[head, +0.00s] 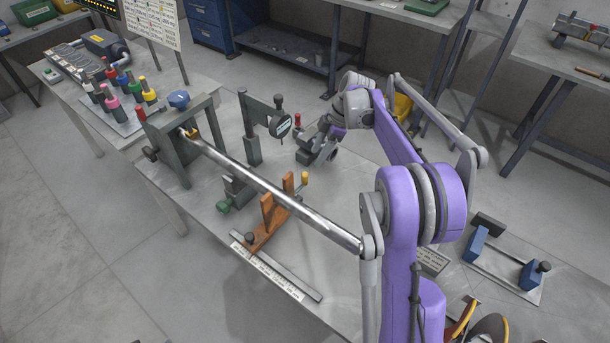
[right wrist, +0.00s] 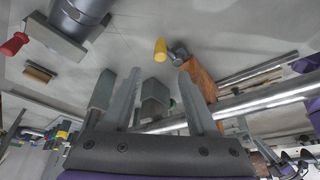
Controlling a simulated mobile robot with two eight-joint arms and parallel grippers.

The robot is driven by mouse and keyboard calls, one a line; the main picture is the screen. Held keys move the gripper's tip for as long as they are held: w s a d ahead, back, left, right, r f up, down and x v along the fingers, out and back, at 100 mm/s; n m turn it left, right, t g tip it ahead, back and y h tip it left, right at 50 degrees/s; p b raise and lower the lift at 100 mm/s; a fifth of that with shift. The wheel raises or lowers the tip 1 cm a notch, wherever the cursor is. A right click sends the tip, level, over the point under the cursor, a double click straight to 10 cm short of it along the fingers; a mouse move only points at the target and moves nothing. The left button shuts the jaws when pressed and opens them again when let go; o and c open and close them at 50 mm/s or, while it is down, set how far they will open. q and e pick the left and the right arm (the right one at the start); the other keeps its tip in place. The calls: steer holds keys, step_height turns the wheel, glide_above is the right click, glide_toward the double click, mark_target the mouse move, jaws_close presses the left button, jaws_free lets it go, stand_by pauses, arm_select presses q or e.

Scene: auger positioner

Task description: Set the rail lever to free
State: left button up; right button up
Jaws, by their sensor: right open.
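A small yellow-knobbed lever (head: 305,178) stands beside an orange-brown V-shaped support (head: 265,225) on the bench. I cannot tell for sure that it is the rail lever, nor its setting. In the right wrist view the yellow knob (right wrist: 160,50) shows beyond the fingertips, apart from them, with the orange support (right wrist: 199,78) to its right. A labelled strip (head: 268,272) lies along the bench's front edge. My right gripper (head: 318,130) is above the bench behind the support, partly hidden by its wrist. In the wrist view its fingers (right wrist: 160,88) are apart and hold nothing.
A long polished bar (head: 270,190) crosses above the bench from a grey frame (head: 181,150). A dial gauge on a post (head: 252,135) and a red-handled lever (head: 298,119) stand close to my right gripper. A blue-ended fixture (head: 505,258) lies at right.

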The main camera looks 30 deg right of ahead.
mark_target(306, 174)
steer(key=x, duration=1)
steer(key=shift+f, duration=0.2)
jaws_close()
stand_by(1.1)
